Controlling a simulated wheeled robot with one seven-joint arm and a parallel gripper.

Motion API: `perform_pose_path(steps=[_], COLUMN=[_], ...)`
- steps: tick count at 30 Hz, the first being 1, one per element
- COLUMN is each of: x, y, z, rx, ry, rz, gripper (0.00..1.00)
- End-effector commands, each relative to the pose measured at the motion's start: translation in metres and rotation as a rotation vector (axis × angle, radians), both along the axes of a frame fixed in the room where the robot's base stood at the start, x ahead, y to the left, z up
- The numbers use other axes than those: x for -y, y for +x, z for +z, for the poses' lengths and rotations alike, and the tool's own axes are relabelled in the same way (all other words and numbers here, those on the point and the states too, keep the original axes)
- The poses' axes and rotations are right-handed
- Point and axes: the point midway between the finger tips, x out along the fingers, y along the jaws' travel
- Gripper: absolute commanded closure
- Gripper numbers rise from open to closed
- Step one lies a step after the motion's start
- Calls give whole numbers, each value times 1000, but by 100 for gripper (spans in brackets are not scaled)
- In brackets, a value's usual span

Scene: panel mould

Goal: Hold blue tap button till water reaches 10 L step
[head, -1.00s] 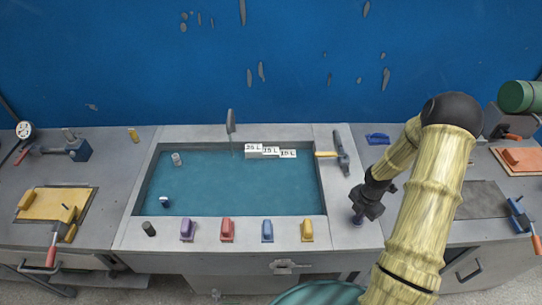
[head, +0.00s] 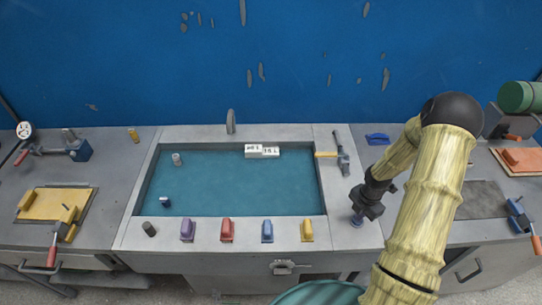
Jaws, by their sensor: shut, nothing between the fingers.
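My gripper (head: 361,214) is shut and empty, pointing down just over the blue tap button (head: 357,221) on the counter right of the basin. It partly hides the button, and I cannot tell whether they touch. The grey tap (head: 231,122) stands at the basin's back edge, with no stream visible under it. Teal water (head: 240,185) fills the basin. At the back, two white step labels (head: 262,151) show above the water, their figures blurred. No 10 L label is visible.
A hammer (head: 341,155) lies right of the basin. Two small cylinders (head: 177,159) (head: 165,202) are in the basin. A blue-handled tool (head: 377,139) lies behind my arm.

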Motion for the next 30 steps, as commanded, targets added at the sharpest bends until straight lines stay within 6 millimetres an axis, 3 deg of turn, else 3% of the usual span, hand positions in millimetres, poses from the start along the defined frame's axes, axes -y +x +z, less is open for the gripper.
perform_pose_path(steps=[22,30], x=[0,0], y=[0,0], z=[64,68], rx=[0,0], ry=[0,0], rz=[0,0], gripper=[100,100])
